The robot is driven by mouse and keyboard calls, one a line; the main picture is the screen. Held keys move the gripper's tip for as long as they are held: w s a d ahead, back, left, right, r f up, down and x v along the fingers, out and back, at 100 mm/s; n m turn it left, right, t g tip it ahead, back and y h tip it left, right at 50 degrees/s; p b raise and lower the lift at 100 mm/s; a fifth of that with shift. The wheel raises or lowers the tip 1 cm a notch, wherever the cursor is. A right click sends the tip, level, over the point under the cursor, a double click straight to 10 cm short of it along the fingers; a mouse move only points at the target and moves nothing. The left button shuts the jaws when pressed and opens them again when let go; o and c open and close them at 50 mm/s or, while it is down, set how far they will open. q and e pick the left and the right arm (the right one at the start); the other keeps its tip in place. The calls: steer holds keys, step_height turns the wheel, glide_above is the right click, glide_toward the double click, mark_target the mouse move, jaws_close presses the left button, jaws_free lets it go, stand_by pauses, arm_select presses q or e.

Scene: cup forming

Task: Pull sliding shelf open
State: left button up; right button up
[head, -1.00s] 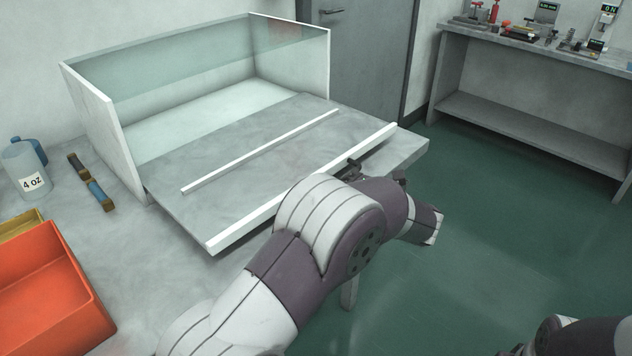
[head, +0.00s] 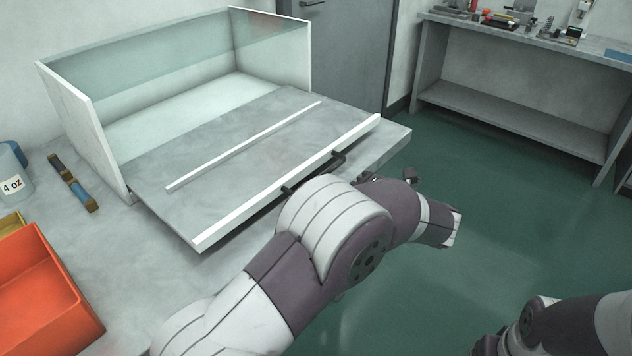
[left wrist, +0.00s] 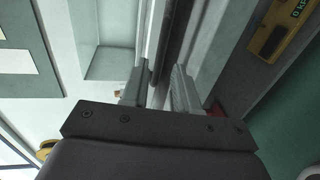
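The sliding shelf (head: 225,150) is a grey marbled board with a white front edge (head: 300,178). It sticks out from the open front of a white box with glass. A dark bar handle (head: 334,161) runs along the shelf's front, partly hidden by my left arm. My left gripper (head: 388,178) is just off the handle on the floor side, partly hidden by its own arm.
An orange bin (head: 45,295), a cup marked 4 oz (head: 12,172) and a brown-and-blue tool (head: 75,184) are on the table at left. A grey workbench (head: 520,105) stands at the back right. The green floor between is clear.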

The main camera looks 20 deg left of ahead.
arm_select(q)
steer(key=v, duration=0.6)
steer(key=shift+s+d, duration=0.15)
steer(key=shift+d, duration=0.25)
